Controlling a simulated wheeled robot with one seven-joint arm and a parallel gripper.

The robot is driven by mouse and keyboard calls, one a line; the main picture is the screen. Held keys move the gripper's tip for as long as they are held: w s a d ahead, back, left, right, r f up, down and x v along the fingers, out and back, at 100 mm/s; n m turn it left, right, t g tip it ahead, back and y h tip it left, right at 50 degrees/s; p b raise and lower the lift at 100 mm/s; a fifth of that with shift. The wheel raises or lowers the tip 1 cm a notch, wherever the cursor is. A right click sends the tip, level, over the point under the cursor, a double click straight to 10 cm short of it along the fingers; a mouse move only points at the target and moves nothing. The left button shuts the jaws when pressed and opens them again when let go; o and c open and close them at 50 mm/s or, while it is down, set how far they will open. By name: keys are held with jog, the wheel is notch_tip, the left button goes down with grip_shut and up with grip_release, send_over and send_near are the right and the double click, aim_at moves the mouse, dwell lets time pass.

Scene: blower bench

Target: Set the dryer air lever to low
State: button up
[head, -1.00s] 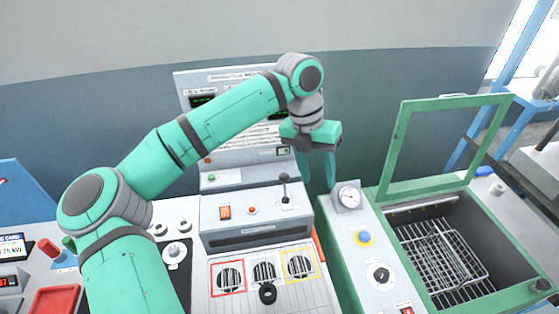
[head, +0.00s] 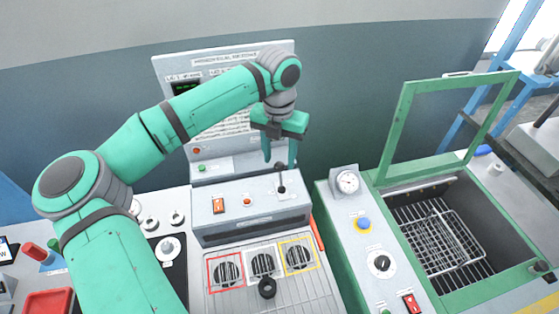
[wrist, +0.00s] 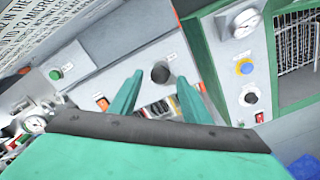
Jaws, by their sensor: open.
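The air lever (head: 281,179) is a thin upright stick with a black ball knob, on the sloping top of the grey blower console (head: 250,226). My gripper (head: 279,163) is open and points down, with its teal fingers just above and around the knob's height in the head view. In the wrist view the black knob (wrist: 160,73) shows between the two fingertips (wrist: 159,82), apart from both. I cannot tell how far the fingertips are above the knob. The lever's label is too small to read.
An orange switch (head: 218,205) and a red-orange button sit left of the lever. Red, white and yellow framed vents lie in front. A gauge (head: 347,182) on the green-sided cabinet stands close on the right. A panel (head: 225,85) rises behind.

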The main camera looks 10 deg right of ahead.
aim_at(280, 175)
jog(key=shift+w+f, duration=0.1)
jog(key=shift+f, duration=1)
